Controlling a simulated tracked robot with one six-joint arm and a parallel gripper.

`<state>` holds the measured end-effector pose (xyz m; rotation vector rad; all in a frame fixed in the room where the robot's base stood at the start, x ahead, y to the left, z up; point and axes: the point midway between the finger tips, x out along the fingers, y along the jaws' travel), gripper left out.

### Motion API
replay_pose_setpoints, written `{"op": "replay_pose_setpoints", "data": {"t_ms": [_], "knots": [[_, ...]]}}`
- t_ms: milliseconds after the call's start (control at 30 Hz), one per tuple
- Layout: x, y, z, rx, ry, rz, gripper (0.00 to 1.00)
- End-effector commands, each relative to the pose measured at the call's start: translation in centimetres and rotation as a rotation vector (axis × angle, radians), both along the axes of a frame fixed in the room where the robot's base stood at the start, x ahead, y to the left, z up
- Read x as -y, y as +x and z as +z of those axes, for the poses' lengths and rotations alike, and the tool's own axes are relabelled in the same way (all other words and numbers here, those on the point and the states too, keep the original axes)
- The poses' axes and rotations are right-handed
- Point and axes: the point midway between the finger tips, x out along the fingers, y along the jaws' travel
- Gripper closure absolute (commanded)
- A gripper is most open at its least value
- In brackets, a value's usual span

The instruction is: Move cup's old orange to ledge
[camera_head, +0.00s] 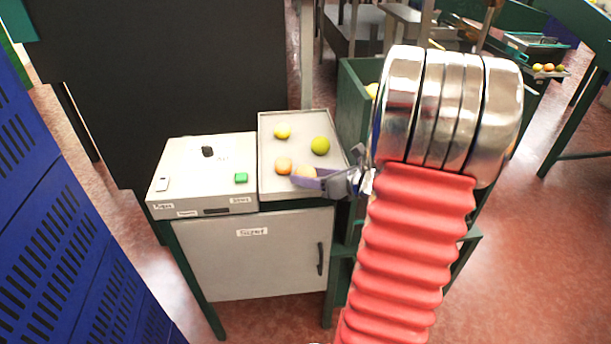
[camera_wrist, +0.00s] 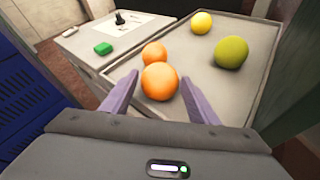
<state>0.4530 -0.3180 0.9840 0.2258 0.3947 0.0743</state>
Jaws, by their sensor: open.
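My gripper (camera_head: 312,182) is open, with its purple fingers low over the light grey tray (camera_head: 264,190). In the wrist view the fingertips (camera_wrist: 159,79) stand on either side of a nearer orange (camera_wrist: 160,82); I cannot tell whether they touch it. This orange (camera_head: 305,170) is partly hidden by a finger in the head view. A second orange (camera_head: 284,166) lies just beside it, and in the wrist view (camera_wrist: 154,53) it is beyond the nearer one. I cannot make out a cup, or which surface is the ledge.
A yellow fruit (camera_head: 282,132) and a green fruit (camera_head: 320,146) lie farther back on the tray. A white box (camera_head: 205,190) with a green button (camera_head: 241,178) and a black knob (camera_head: 208,152) adjoins it at left. A green crate (camera_head: 352,100) stands at right.

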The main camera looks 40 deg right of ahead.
Motion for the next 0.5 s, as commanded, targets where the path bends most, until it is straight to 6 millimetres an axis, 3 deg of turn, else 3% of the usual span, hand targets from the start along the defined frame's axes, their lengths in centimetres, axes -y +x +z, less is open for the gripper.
{"op": "replay_pose_setpoints", "data": {"t_ms": [333,500], "knots": [[0.0,-0.02,0.03,0.0,0.0,0.0,0.46],[-0.01,-0.02,0.03,0.0,0.0,0.0,0.58]]}}
